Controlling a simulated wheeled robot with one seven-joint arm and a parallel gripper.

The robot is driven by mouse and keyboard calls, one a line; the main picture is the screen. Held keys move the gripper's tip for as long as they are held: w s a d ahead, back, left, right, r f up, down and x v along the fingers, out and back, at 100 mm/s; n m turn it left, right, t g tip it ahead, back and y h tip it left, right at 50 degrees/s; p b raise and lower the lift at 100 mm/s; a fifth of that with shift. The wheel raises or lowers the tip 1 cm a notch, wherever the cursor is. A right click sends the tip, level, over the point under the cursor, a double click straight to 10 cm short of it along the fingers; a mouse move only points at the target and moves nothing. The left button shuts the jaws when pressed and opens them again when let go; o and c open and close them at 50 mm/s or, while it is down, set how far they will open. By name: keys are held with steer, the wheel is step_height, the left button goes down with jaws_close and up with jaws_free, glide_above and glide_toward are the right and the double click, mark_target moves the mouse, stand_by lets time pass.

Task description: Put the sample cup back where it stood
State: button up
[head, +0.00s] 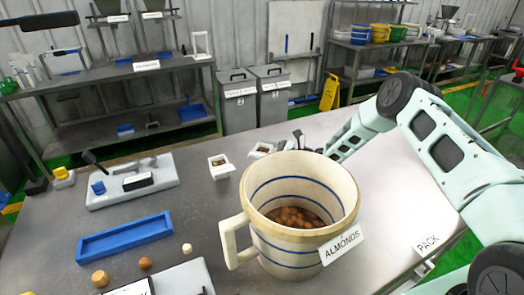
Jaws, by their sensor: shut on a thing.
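Two small white square cups with brown contents are beyond the big mug. One cup (221,166) stands on the steel table. The other, the sample cup (261,150), is at the fingertips of my gripper (279,147), which is shut on it from the right. It looks slightly tilted; I cannot tell whether it touches the table. A large cream mug (283,250) with blue bands, labelled ALMONDS, holds brown nuts and hides part of my gripper and wrist.
On the steel table (195,225) are a blue tray (125,238), a grey scale-like device (133,181), small wooden pieces (145,263) and a PACK label (428,243). Grey bins (238,100) and shelves stand behind.

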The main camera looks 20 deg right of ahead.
steer(key=o, duration=0.8)
steer(key=shift+f, duration=0.1)
steer(key=o, duration=0.3)
steer(key=shift+o, duration=0.2)
steer(key=b+v, duration=0.3)
steer(key=v, duration=0.9)
